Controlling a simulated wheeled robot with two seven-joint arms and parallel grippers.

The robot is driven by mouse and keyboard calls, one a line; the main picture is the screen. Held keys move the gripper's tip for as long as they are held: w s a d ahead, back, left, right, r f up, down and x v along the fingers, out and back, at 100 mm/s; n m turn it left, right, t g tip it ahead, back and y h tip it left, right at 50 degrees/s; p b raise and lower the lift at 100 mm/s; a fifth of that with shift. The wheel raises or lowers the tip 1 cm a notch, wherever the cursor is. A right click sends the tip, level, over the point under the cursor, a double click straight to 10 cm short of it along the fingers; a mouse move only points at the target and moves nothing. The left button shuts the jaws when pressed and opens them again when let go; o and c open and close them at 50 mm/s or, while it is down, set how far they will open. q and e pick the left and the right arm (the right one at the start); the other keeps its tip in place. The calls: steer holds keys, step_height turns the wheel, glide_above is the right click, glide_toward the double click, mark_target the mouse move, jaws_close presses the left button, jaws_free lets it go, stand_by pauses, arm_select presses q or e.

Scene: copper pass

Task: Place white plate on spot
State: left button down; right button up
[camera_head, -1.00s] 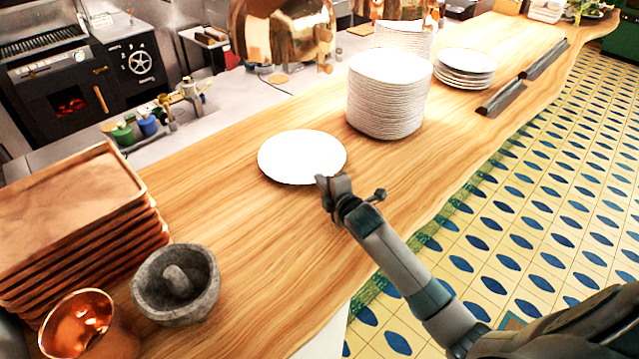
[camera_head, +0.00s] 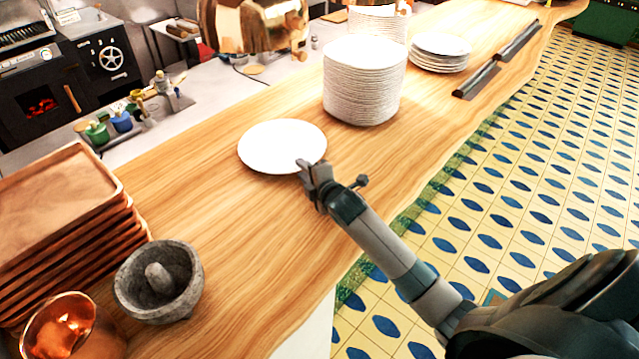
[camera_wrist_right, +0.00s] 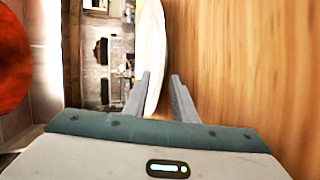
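A round white plate (camera_head: 270,147) is on the wooden counter, left of a tall stack of white plates (camera_head: 345,80). My right gripper (camera_head: 311,167) is at its near right rim in the head view. In the right wrist view the plate (camera_wrist_right: 154,40) appears nearly edge-on, with its rim between the two fingers of my right gripper (camera_wrist_right: 161,95). The fingers are apart, with a gap visible beside the far finger. Contact with the rim cannot be made out clearly. No marked spot can be told on the counter. My left gripper is out of view.
Wooden trays (camera_head: 60,200), a stone mortar (camera_head: 158,290) and a copper pot (camera_head: 62,325) stand at the left. A low plate stack (camera_head: 440,52) and dark bars (camera_head: 476,80) lie farther along. Bare counter (camera_head: 225,215) lies between mortar and plate.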

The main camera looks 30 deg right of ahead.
steer(key=b+v, duration=0.4)
steer(key=v, duration=1.1)
steer(key=shift+s+d+b, duration=0.1)
steer(key=shift+s+b, duration=0.2)
steer(key=shift+b, duration=0.1)
steer(key=shift+s+r, duration=0.35)
steer(key=shift+s, duration=0.3)
